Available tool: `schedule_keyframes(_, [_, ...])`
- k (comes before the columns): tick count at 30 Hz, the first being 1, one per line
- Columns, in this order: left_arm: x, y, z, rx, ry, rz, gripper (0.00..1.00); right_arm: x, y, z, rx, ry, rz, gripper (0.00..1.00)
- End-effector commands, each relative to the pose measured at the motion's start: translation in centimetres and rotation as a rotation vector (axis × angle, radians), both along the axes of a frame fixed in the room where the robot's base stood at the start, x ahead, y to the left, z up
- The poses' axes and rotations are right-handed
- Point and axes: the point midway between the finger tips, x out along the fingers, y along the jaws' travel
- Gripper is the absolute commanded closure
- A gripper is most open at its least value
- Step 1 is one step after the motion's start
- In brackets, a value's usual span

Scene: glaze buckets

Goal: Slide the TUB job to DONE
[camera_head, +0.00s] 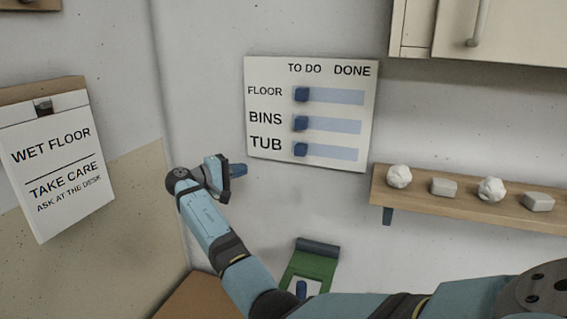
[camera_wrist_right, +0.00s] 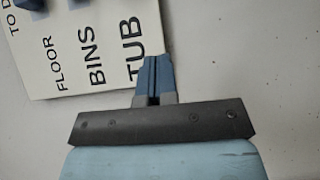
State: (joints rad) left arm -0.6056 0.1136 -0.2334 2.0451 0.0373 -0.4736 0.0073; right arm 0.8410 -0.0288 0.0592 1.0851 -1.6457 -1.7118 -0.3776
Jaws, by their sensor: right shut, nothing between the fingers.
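A white job board (camera_head: 257,68) hangs on the wall with TO DO and DONE columns and rows FLOOR, BINS and TUB. Each row has a dark blue slider knob, and the TUB knob (camera_head: 300,149) sits at the TO DO end of its pale blue track (camera_head: 335,153). My right gripper (camera_head: 240,170) is shut and empty, just below and left of the board's lower left corner. In the right wrist view its fingers (camera_wrist_right: 154,75) are closed beside the word TUB on the board (camera_wrist_right: 65,88). My left gripper is not in view.
A wooden shelf (camera_head: 460,200) with white crumpled balls and pale blocks is at right, below a cabinet (camera_head: 500,40). A wet floor sign (camera_head: 60,165) hangs at left. A green clipboard-like object (camera_head: 310,265) is below the board. The wall between is bare.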

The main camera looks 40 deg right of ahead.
Motion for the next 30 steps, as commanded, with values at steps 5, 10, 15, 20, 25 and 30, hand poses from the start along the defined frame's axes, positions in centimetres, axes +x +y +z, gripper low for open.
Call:
schedule_keyframes(5, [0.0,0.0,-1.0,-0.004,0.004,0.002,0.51,0.1,0.6,3.9,-0.039,-0.014,-0.112,1.0])
schedule_keyframes(10, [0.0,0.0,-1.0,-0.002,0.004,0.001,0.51,0.0,0.7,4.7,-0.047,-0.015,-0.135,1.0])
schedule_keyframes(15, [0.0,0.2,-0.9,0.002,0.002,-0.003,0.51,0.0,0.7,4.7,-0.047,-0.016,-0.133,1.0])
schedule_keyframes(20, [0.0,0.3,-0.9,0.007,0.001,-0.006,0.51,-0.2,0.2,4.7,-0.047,-0.016,-0.134,1.0])
schedule_keyframes(25, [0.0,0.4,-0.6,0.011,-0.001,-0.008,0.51,-0.9,-2.0,4.7,-0.048,-0.015,-0.134,1.0])
schedule_keyframes(30, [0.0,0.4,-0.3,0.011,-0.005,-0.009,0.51,-2.0,-5.5,4.7,-0.047,-0.015,-0.134,1.0])
